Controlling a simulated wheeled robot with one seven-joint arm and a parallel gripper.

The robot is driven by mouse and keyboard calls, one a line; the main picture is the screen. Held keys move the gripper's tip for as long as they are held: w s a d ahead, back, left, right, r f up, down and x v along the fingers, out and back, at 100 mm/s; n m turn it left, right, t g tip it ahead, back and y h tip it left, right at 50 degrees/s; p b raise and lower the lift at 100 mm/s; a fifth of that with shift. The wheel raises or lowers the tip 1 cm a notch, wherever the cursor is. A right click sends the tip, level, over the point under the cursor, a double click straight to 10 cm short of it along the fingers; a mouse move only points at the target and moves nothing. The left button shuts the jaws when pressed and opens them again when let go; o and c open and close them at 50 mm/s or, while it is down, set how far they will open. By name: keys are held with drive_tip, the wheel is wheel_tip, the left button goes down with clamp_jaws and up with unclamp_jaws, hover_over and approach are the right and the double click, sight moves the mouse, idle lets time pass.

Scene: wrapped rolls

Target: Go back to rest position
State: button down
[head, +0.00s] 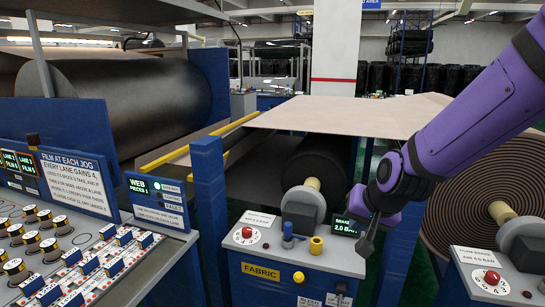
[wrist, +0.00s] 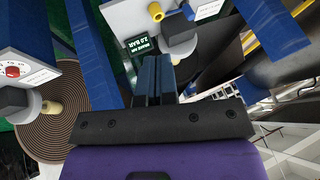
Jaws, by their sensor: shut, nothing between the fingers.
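My gripper (head: 369,235) hangs at the end of my purple arm, right of centre in the head view. It is in front of the blue fabric stand, beside the green brake display (head: 345,226). In the wrist view my gripper (wrist: 158,62) has its two dark fingers side by side, shut and empty. The fingers point toward the fabric stand, whose display (wrist: 142,47) shows just left of the fingertips. I cannot tell the exact gap between the fingertips and the stand.
The fabric stand (head: 262,273) has knobs on top. A brown wound roll (head: 465,205) stands at right behind another control box (head: 495,285). A tan sheet (head: 350,116) spans the machine. At left is a bench with several spools (head: 60,222) and wrapped pieces (head: 75,295).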

drive_tip(key=s+d+r+n+h, duration=0.1)
drive_tip(key=s+d+r, duration=0.5)
drive_tip(key=s, duration=0.4)
drive_tip(key=s+d+r+n+h, duration=0.1)
drive_tip(key=s+d+r+n, duration=0.1)
drive_tip(key=s+d+r, duration=0.4)
drive_tip(key=s+r, duration=0.2)
drive_tip(key=s, duration=0.3)
drive_tip(key=shift+g, duration=0.4)
